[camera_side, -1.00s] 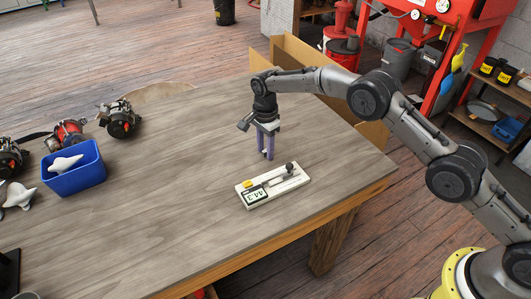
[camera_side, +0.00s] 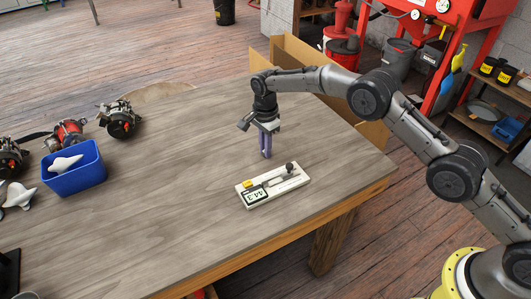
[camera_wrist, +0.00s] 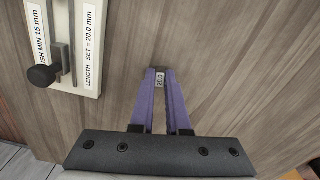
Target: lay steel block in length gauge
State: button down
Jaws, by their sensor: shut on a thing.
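My gripper (camera_side: 266,152) is over the table behind the length gauge, fingers pointing down. The block cannot be made out in the side view. The length gauge (camera_side: 272,186) is a white plate with a display, a yellow part and a dark knob, lying on the table in front of my gripper. In the wrist view the gauge (camera_wrist: 90,75) is at the upper left, apart from the fingers, with a label reading "LENGTH SET = 20.0 mm".
The wooden table (camera_side: 180,190) is clear around the gauge. A blue bin (camera_side: 75,172) with a pale part stands at the left, beside several alternators (camera_side: 119,120). A cardboard box (camera_side: 300,60) stands beyond the table's far edge.

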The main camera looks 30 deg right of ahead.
jog(key=shift+r, duration=2.45)
jog(key=shift+w, duration=0.1)
jog(key=shift+s+f+m, duration=0.7)
jog(key=shift+s, duration=0.1)
jog(key=s, duration=0.2)
jog(key=s+a, duration=0.1)
jog(key=shift+s+r+m, duration=0.2)
jog(key=shift+r+m, duration=0.1)
jog(key=shift+m, duration=0.1)
jog(key=s+r, duration=0.1)
jog(key=s, duration=0.1)
jog(key=s+a+r, duration=0.1)
jog(key=s, duration=0.1)
jog(key=s+a+r, duration=0.1)
jog(key=s+r, duration=0.1)
jog(key=shift+s, duration=0.35)
jog(key=shift+a+r, duration=0.1)
jog(key=shift+a, duration=0.1)
jog(key=shift+f, duration=2.4)
jog(key=shift+f, duration=0.6)
